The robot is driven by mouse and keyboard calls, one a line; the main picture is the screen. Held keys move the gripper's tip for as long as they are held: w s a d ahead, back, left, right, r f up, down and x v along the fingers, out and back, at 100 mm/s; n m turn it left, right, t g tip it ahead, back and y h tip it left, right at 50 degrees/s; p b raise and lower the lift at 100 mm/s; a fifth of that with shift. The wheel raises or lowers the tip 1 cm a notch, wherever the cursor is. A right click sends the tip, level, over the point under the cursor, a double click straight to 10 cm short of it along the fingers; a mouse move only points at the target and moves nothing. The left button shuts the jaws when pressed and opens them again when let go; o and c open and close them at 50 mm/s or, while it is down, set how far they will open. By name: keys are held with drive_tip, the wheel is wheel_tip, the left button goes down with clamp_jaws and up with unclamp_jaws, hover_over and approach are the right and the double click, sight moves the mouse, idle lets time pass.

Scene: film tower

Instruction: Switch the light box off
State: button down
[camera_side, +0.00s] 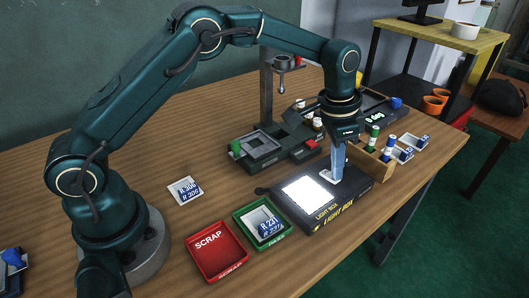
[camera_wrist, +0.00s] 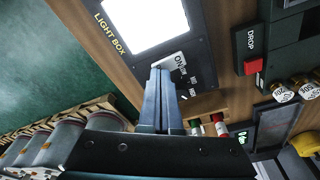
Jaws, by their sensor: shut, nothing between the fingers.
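The black light box (camera_side: 322,221) lies on the table with its panel (camera_side: 309,193) glowing bright white. The lit panel (camera_wrist: 145,22) also fills the top of the wrist view. Beside it on the box top is a pale switch plate (camera_wrist: 178,60) marked "ON". My gripper (camera_side: 337,178) is shut and empty, pointing down over the box's right end. In the wrist view its fingertips (camera_wrist: 162,71) sit at the edge of the switch plate and hide part of it. I cannot tell whether they touch it.
A green tray (camera_side: 238,214) holding a labelled piece and a red SCRAP tray (camera_side: 218,276) stand to the left. A dark device with a red DROP button (camera_wrist: 253,66) is nearby.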

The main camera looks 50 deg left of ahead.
drive_tip(key=shift+f, duration=0.3)
drive_tip(key=shift+r, duration=3.55)
